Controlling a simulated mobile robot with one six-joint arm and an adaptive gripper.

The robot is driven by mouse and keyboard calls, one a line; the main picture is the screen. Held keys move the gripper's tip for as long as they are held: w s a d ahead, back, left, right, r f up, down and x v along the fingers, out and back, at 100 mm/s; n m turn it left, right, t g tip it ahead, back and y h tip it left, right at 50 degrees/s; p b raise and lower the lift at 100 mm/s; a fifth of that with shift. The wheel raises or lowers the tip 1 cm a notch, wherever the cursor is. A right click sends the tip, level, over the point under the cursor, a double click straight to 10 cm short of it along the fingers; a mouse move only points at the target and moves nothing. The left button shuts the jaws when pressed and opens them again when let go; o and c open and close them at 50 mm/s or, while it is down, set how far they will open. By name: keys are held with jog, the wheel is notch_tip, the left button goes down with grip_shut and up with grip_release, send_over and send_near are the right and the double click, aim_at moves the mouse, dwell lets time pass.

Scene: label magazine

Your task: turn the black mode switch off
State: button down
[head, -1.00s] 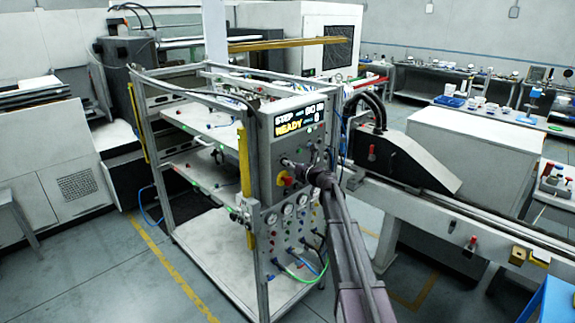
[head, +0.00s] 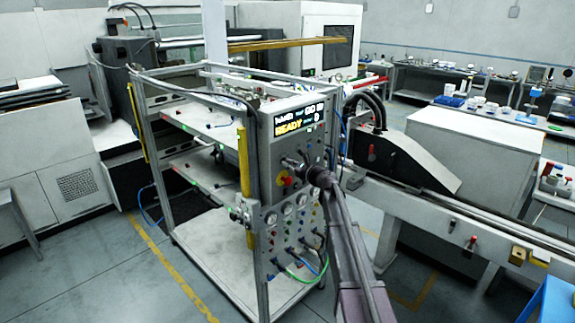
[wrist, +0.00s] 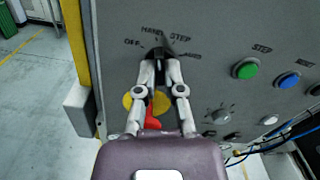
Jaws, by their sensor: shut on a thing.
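The black mode switch (wrist: 158,52) is on the grey control panel (wrist: 215,70) in the wrist view. Labels OFF, HAND, STEP and one I read as AUTO fan around it. Its knob points roughly up, towards HAND. My gripper (wrist: 160,66) is shut on the knob, a fingertip on each side, partly hiding it. In the head view my gripper (head: 296,166) reaches the panel face below the lit display (head: 299,120). The display's lower line reads READY; its upper word looks like HAND but is blurred.
A red button on a yellow disc (wrist: 133,103) lies just below the switch, partly behind my fingers. A green button (wrist: 245,69) and a blue button (wrist: 289,81) are to the right. A yellow post (wrist: 76,40) borders the panel's left side.

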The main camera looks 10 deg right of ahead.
jog(key=n, duration=0.5)
jog(key=shift+a+n, duration=0.1)
jog(key=shift+n, duration=0.2)
jog(key=shift+s+n, duration=0.1)
jog(key=shift+n, duration=2.2)
jog(key=c, duration=0.8)
grip_release()
jog(key=shift+o, duration=0.2)
jog(key=shift+s+d, duration=0.3)
jog(key=shift+s, duration=0.05)
jog(key=v, duration=1.1)
